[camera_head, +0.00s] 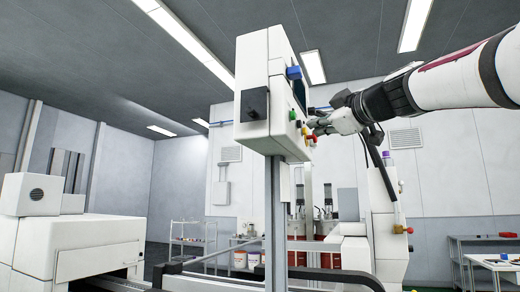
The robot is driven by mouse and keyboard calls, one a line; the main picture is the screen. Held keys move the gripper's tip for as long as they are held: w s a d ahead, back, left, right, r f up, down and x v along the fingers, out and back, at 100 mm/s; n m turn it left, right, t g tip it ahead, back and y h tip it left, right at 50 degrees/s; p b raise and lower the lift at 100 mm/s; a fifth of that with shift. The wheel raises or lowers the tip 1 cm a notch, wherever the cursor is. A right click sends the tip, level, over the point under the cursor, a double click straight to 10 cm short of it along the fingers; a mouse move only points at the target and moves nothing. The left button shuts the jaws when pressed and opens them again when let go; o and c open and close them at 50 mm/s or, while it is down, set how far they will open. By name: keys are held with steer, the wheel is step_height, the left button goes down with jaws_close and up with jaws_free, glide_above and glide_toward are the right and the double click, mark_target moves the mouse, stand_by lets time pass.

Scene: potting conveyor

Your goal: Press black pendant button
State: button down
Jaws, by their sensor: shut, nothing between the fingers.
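The white pendant box (268,85) stands high on a grey post in the middle of the view. Its button face is turned to the right and seen at a steep angle. Small green, yellow and red controls (313,138) show along that edge, with a blue part (293,72) higher up. I cannot make out a black button on that face. A black square block (255,104) sits on the near side. My gripper (314,124) reaches in from the right, shut and empty, its fingertips close to the button face. I cannot tell whether they touch it.
A white machine (70,245) stands at lower left. Conveyor rails (320,275) run below the pendant. A white upright unit (385,215) stands below my arm. A shelf cart (190,242) and a table (490,262) are farther back. The air left of the pendant is clear.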

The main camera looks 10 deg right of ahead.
steer(key=shift+s+d, duration=0.1)
steer(key=shift+s+d+b, duration=0.4)
steer(key=shift+d+b, duration=0.05)
steer(key=shift+d, duration=0.25)
steer(key=shift+s+d+b, duration=0.45)
steer(key=shift+d+b, duration=0.05)
steer(key=shift+d, duration=0.2)
steer(key=shift+s+d+b, duration=0.4)
steer(key=shift+d+b, duration=0.05)
steer(key=shift+d, duration=0.25)
steer(key=shift+r, duration=0.1)
steer(key=s+a+f+m+g, duration=0.2)
steer(key=s+a+f+g, duration=0.1)
steer(key=f, duration=0.7)
steer(key=s+a+f+m+g, duration=0.2)
steer(key=s+a+f+m, duration=0.15)
steer(key=f, duration=0.55)
steer(key=s+a+f+m+g, duration=0.1)
steer(key=s+a+f+g, duration=0.15)
steer(key=f, duration=0.75)
steer(key=s+f+m+g+h, duration=0.2)
steer(key=s+f+m+g, duration=0.1)
steer(key=s+f, duration=0.6)
steer(key=s+d+f+m+g+h, duration=0.1)
steer(key=s+f+m+g+h, duration=0.1)
steer(key=s+f, duration=0.8)
step_height(320, 180, down, 6)
steer(key=shift+f+m+g+h, duration=0.1)
steer(key=shift+m+g+h, duration=0.2)
steer(key=shift+m+g, duration=0.35)
